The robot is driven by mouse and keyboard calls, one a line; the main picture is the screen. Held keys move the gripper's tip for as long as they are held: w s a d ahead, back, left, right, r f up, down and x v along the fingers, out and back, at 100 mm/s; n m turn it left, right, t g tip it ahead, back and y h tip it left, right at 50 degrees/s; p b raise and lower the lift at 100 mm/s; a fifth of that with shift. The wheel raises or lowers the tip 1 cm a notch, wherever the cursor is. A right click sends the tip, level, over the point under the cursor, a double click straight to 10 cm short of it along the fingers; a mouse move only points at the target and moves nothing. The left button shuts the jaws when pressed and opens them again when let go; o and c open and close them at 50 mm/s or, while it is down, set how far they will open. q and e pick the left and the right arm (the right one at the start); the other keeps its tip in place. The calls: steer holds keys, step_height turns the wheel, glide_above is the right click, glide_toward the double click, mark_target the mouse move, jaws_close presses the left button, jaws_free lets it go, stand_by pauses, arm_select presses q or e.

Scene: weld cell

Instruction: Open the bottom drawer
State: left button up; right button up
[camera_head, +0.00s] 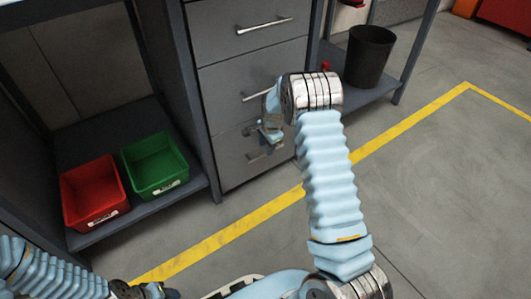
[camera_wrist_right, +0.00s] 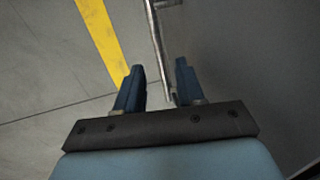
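The grey drawer cabinet stands at the top centre of the head view. Its bottom drawer (camera_head: 234,168) looks flush with the cabinet. The bottom drawer's handle (camera_head: 264,154) is a metal bar, partly hidden by my right gripper (camera_head: 257,132). In the right wrist view my right gripper (camera_wrist_right: 159,88) is open, and a metal handle bar (camera_wrist_right: 158,45) runs down between its two fingers. I cannot tell whether either finger touches the bar. My left gripper (camera_head: 155,290) shows only partly at the bottom edge of the head view; its fingers are unclear.
The middle drawer's handle (camera_head: 262,96) and top drawer's handle (camera_head: 265,25) are above. A red bin (camera_head: 92,192) and green bin (camera_head: 155,165) sit on a low shelf at left. A black bucket (camera_head: 369,55) stands at right. Floor beyond the yellow line (camera_head: 400,128) is clear.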

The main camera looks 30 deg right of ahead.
steer(key=shift+w+f, duration=0.2)
steer(key=shift+f, duration=0.7)
steer(key=shift+w+f, duration=0.15)
steer(key=shift+f, duration=0.75)
jaws_close()
